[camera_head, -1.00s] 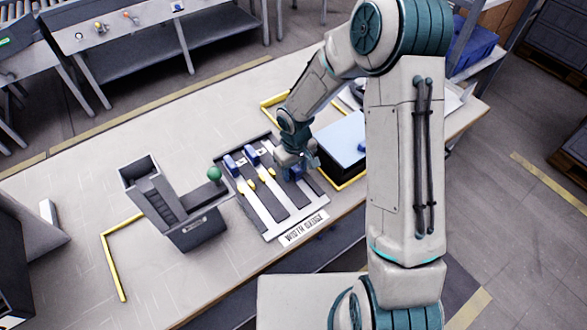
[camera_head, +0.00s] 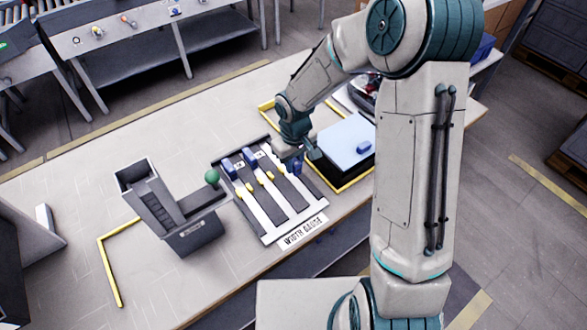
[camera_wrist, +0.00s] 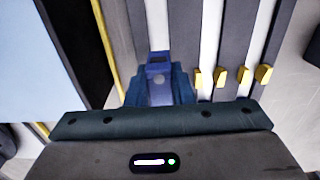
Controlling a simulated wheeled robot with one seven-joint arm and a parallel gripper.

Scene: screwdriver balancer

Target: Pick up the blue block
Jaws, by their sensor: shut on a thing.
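My gripper (camera_head: 294,158) is at the right edge of the width gauge (camera_head: 292,221), pointing down. In the wrist view its teal fingers (camera_wrist: 159,88) are shut on a blue block (camera_wrist: 158,67), which sticks out beyond the fingertips. In the head view the held block (camera_head: 297,168) is small and partly hidden by the fingers. Whether it is clear of the gauge is hard to tell. Two other blue blocks, one at left (camera_head: 228,170) and one beside it (camera_head: 249,157), sit at the far ends of gauge lanes. Another blue block (camera_head: 363,147) lies on the light-blue-topped box (camera_head: 341,136).
Yellow pointers (camera_wrist: 264,74) stand along the gauge lanes. A dark grey device with a green knob (camera_head: 212,177) stands left of the gauge. Yellow corner strips (camera_head: 110,270) mark the table.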

